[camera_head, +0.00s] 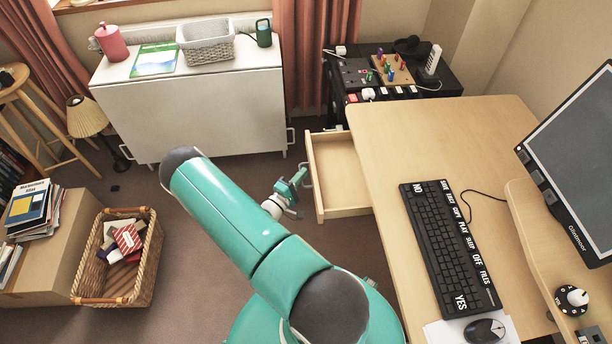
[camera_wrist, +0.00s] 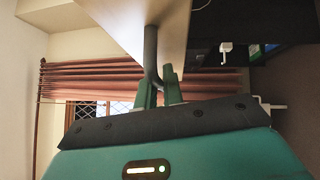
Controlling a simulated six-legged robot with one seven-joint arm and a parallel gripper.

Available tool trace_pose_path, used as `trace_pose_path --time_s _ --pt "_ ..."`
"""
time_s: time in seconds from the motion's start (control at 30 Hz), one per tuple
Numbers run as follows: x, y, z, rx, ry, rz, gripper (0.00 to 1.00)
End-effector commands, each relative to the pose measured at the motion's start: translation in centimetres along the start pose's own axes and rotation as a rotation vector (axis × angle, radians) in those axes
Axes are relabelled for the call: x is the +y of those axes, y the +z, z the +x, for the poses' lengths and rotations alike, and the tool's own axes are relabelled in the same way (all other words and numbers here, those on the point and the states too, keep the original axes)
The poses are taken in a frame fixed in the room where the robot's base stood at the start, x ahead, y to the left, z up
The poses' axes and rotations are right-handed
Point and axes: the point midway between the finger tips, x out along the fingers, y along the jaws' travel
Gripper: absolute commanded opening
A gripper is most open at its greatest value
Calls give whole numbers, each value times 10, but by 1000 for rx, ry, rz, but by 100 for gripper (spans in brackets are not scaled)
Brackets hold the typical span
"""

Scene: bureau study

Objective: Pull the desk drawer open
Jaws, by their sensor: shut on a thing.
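The desk drawer (camera_head: 340,172) is a light wood drawer standing out from the left side of the desk (camera_head: 390,135), and its inside shows from above. Its front panel (camera_head: 315,178) faces left and carries a grey bar handle (camera_head: 307,174). My gripper (camera_head: 300,180) is at this handle, left of the drawer front. In the wrist view my gripper (camera_wrist: 158,92) has its green fingers on either side of the dark curved handle (camera_wrist: 151,55), shut on it. The fingertips are small and partly hidden in the head view.
A black keyboard (camera_head: 445,245), a mouse (camera_head: 484,331) and a monitor (camera_head: 580,150) are on the desk. A white cabinet (camera_head: 200,110) stands behind. A wicker basket (camera_head: 150,260) and a cardboard box (camera_head: 50,250) are at left.

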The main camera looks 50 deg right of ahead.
Motion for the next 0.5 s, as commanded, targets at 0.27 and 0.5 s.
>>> trace_pose_path --time_s 0.27,0.5 --pt "0 1 0 -1 1 0 29" --pt "0 0 0 -1 0 0 30"
